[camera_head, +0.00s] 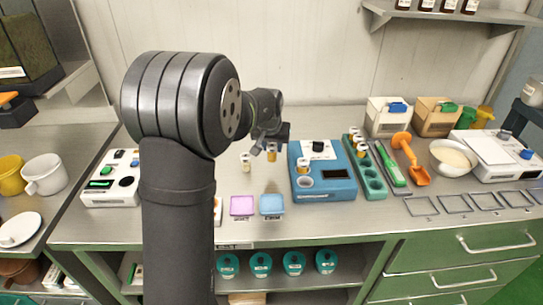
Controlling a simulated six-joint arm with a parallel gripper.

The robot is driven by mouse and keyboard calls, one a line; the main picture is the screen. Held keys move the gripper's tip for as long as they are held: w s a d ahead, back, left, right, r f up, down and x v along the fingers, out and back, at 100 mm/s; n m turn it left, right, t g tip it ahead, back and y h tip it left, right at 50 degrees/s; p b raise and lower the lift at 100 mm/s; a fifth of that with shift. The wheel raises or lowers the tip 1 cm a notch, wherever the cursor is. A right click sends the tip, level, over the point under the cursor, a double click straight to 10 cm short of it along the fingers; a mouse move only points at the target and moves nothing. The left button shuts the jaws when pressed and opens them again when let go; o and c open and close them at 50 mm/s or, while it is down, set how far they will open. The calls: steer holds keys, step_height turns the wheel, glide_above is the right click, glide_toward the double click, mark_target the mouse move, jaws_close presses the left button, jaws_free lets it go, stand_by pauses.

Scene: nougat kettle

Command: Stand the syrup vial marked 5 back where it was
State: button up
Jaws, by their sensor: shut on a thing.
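My gripper (270,142) hangs above the bench, left of the blue device. It is shut on a small vial (272,154) with an amber or yellow band, which is roughly upright. The number on the vial is too small to read, so I cannot tell if it is the one marked 5. A second vial (245,162) stands to its left on the bench. The green rack (376,184) on the right holds vials (361,149) at its far end, and its nearer holes look empty. Another vial (303,166) stands at the blue device.
The blue device (325,188) stands close to the right of my gripper. A green tool (390,166) and an orange scoop (409,155) lie right of the rack. A white device (111,185) is at left.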

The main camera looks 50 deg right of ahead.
mark_target(271, 155)
steer(key=shift+w+f, duration=0.15)
steer(key=shift+w, duration=0.05)
steer(key=shift+f, duration=1.95)
steer(key=shift+f, duration=0.15)
steer(key=o, duration=1)
steer(key=shift+c, duration=0.2)
steer(key=shift+r, duration=0.2)
steer(key=v, duration=1.2)
steer(key=shift+f, duration=0.1)
